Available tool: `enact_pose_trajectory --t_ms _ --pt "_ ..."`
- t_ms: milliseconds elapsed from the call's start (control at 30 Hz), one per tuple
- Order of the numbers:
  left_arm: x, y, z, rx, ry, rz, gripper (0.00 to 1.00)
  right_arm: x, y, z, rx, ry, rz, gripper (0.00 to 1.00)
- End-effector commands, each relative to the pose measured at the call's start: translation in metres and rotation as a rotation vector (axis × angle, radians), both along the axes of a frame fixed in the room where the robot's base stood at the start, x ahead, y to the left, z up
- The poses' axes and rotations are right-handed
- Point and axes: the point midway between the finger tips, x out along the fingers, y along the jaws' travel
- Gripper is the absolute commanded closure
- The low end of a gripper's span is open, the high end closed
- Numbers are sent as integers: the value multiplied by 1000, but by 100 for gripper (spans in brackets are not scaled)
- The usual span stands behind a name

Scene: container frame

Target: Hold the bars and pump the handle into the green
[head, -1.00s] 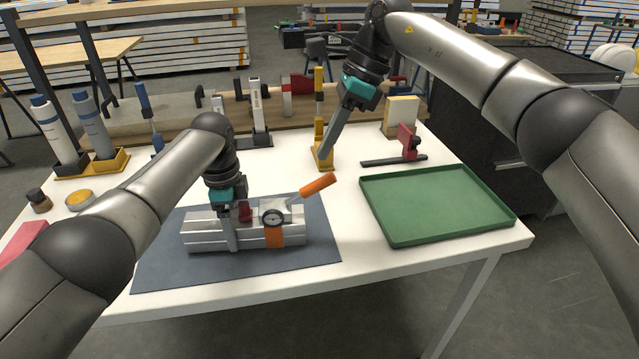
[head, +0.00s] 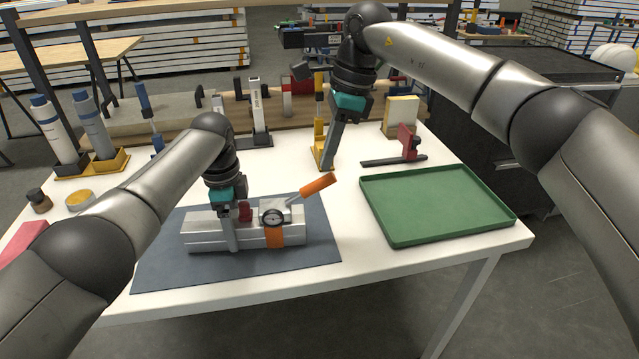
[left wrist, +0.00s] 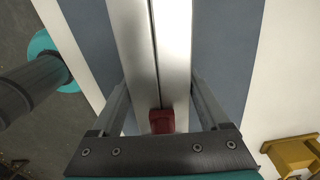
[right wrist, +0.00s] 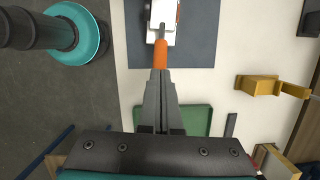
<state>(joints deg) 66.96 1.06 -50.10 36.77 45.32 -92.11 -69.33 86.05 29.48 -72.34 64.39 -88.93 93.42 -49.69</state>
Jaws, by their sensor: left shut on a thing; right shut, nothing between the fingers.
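Two silver bars (head: 205,238) lie side by side on the blue-grey mat; they also show in the left wrist view (left wrist: 130,45). My left gripper (head: 231,245) is shut across the bars, one finger on each side. A device with a round gauge (head: 273,217), an orange band (head: 273,237) and an orange handle (head: 318,186) sits on the right part of the bars. The handle slants up to the right; it also shows in the right wrist view (right wrist: 160,56). My right gripper (head: 328,167) is shut and empty, its tips just above the handle's end. The gauge's reading is too small to tell.
A green tray (head: 394,240) lies at the right of the white table. A yellow stand (head: 319,140) and a red-and-black clamp (head: 408,142) stand behind. Bottles in a yellow holder (head: 108,165) are at the left. The mat (head: 165,272) is clear in front of the bars.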

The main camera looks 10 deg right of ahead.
Motion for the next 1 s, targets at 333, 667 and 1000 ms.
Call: enact_pose_trajectory --t_ms 333,667,1000 --pt "1 -1 2 -2 -4 -1 100 0 7 -31 -2 2 0 100" --pt "1 -1 2 -3 -4 -2 100 0 8 -34 -3 4 0 100" --pt "1 -2 2 -4 -4 -2 100 -1 8 -54 -3 9 0 100"
